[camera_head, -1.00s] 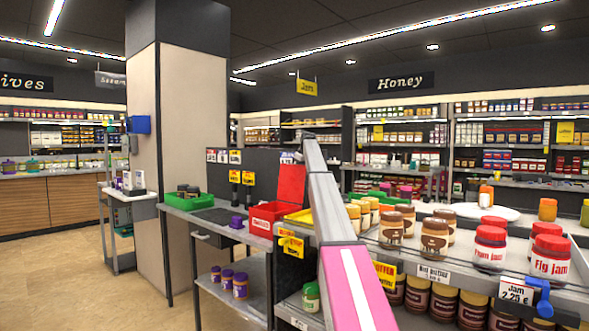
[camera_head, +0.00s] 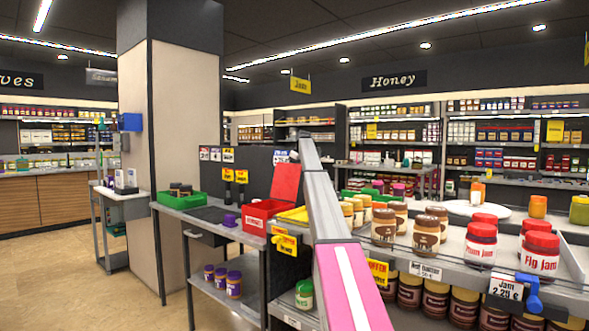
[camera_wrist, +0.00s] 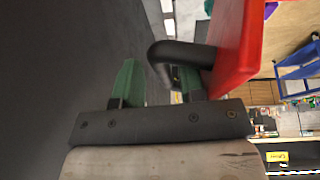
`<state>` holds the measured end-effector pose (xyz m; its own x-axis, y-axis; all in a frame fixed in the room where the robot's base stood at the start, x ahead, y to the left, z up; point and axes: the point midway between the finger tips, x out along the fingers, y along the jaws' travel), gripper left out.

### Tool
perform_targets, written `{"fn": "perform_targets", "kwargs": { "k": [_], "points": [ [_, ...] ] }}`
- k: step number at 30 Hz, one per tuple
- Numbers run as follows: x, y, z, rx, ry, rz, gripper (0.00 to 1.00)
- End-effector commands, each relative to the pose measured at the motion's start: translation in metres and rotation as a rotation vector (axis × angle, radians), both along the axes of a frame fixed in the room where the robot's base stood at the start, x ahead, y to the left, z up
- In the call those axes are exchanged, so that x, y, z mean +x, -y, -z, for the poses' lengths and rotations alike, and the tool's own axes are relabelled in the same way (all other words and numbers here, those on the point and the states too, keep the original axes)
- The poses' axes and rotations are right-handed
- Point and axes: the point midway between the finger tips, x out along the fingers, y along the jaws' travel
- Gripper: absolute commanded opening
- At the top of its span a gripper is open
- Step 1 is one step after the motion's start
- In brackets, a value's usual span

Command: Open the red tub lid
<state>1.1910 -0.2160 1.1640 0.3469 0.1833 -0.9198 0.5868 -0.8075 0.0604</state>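The red tub (camera_head: 257,212) stands on the counter in the head view, left of my arm. Its red lid (camera_head: 286,182) is tilted up steeply at the tub's back right. In the wrist view the lid (camera_wrist: 238,45) is a red panel at upper right with a bent black handle (camera_wrist: 180,50). My gripper (camera_wrist: 160,92) shows there with two green fingers apart. The handle's lower end reaches down between them, with a visible gap to the left finger. Whether the right finger touches it I cannot tell. In the head view my gripper is hard to make out behind my arm.
A green tub (camera_head: 180,200) and a small purple object (camera_head: 231,219) sit left of the red tub, and a yellow tub (camera_head: 294,215) sits right of it. A dark panel (camera_head: 240,170) rises behind. Jars (camera_head: 426,235) crowd the shelf at right. Floor at left is clear.

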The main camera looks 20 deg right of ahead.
Motion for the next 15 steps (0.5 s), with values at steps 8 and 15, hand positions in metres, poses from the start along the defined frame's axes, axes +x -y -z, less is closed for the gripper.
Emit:
{"fn": "perform_targets", "kwargs": {
  "k": [8, 15],
  "points": [
    [0.0023, 0.0081, 0.0104, -0.013, -0.003, 0.002, 0.42],
    [-0.0014, 0.0099, 0.0008, -0.013, -0.002, 0.002, 0.42]
  ]
}}
